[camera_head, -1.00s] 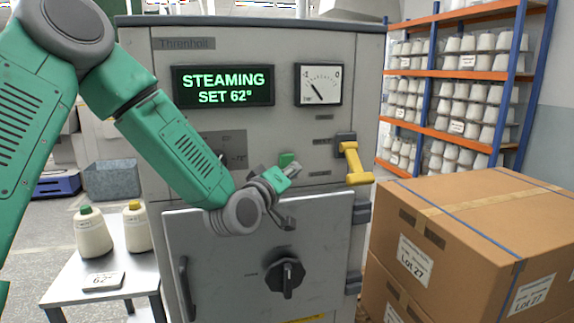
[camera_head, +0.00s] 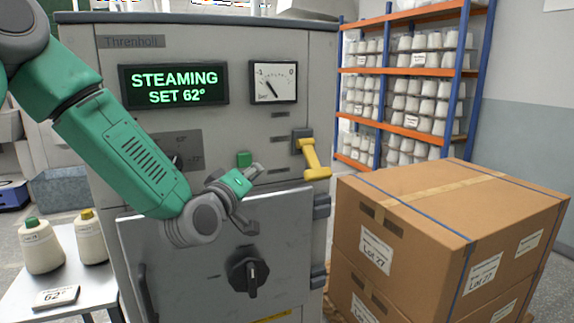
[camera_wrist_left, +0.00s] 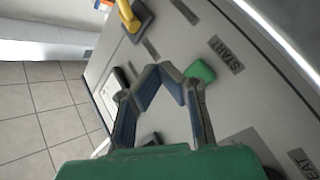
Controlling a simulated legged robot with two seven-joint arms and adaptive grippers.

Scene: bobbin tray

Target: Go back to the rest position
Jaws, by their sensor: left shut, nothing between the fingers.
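My left gripper (camera_head: 250,200) is shut and empty in front of the grey steaming machine (camera_head: 215,45). In the left wrist view its fingertips (camera_wrist_left: 160,70) meet just beside the green START button (camera_wrist_left: 201,71), with no contact I can make out. The green button (camera_head: 244,159) also shows just above the gripper in the head view. The display (camera_head: 173,86) reads "STEAMING SET 62°". My right gripper is not in view.
A yellow handle (camera_head: 313,160) sticks out at the machine's right side. A black door knob (camera_head: 248,272) is below the gripper. Cardboard boxes (camera_head: 400,215) stand at right. A small table (camera_head: 95,285) with two yarn cones is at left.

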